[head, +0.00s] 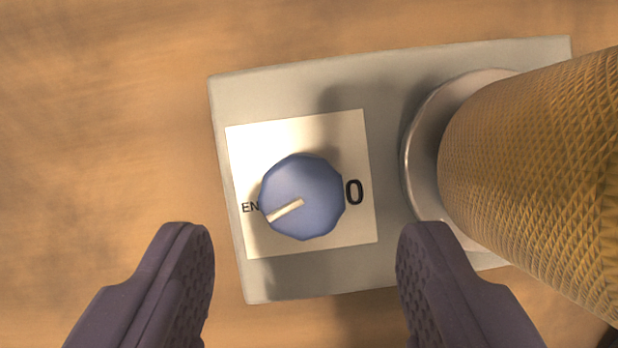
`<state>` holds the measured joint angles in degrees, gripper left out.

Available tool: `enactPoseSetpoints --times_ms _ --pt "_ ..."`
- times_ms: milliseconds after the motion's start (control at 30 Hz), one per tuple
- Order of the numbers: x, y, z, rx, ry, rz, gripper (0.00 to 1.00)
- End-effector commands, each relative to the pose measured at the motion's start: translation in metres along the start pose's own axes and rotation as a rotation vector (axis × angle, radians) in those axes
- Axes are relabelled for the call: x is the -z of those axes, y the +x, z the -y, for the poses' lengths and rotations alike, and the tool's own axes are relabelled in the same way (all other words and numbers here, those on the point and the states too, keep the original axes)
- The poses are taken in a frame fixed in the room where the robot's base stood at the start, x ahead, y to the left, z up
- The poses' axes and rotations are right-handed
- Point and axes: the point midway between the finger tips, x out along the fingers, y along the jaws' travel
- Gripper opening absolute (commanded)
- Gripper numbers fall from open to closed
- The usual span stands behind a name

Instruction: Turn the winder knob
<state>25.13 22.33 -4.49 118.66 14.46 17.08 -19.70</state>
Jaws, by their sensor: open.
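The blue faceted winder knob (309,192) sits on a white square label (345,135) on a grey base (280,88). Its cream pointer line points left and slightly down, close to the letters "EN" at the label's left side. A black "0" is printed to the right of the knob. My gripper (305,245) is open and empty. Its two dark fingers appear at the lower left and lower right, with the knob between and a little above their tips in the picture. Neither finger visibly touches the knob.
A large yellow-brown textured cylinder (540,170) rises from a metal ring (425,140) on the base, right of the knob and close to my right finger. The wooden surface (100,130) left of the base is clear.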

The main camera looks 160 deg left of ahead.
Motion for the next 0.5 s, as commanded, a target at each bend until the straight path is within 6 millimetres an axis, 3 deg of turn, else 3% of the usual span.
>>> enactPoseSetpoints --times_ms 33,200,500 --pt "-0.002 0.013 0.0 0.001 0.0 0.003 0.6" --pt "-0.001 0.035 0.001 0.001 0.0 0.002 0.6" --pt "0.0 0.041 0.001 0.001 0.0 0.002 0.6"
